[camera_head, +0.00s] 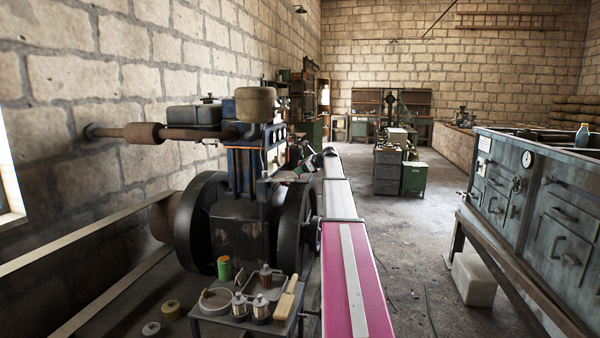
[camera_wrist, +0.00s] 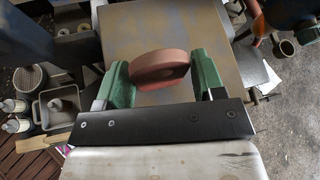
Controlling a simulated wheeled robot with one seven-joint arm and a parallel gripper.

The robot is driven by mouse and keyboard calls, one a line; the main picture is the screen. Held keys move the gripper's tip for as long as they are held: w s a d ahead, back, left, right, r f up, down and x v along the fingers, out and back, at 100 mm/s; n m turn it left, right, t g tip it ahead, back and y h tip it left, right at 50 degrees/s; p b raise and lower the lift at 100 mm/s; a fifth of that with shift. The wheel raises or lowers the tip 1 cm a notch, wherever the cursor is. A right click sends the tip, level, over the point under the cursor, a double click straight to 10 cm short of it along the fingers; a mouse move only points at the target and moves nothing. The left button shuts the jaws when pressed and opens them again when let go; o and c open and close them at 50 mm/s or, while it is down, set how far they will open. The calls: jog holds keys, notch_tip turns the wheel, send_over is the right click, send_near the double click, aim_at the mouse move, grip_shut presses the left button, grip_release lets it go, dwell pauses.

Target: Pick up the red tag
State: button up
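The red tag (camera_wrist: 160,69) is a thick, dull-red round piece in the wrist view. It sits between the two green fingers of my gripper (camera_wrist: 164,80), its left and right edges against them, slightly tilted. My gripper appears shut on it. A flat brown-grey surface (camera_wrist: 148,28) lies behind the tag; I cannot tell whether the tag touches it. In the head view my arm reaches forward beside the engine (camera_head: 240,225), and the tag cannot be made out there.
A small stand (camera_head: 210,325) with oil cans (camera_head: 262,307), a round sieve (camera_head: 215,301) and a wooden-handled brush (camera_head: 289,298) is left of my arm. A large grey-green cabinet (camera_head: 540,205) stands at right. The floor (camera_head: 420,270) between is mostly clear.

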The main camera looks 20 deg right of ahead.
jog(key=c, duration=0.4)
jog(key=shift+c, duration=0.2)
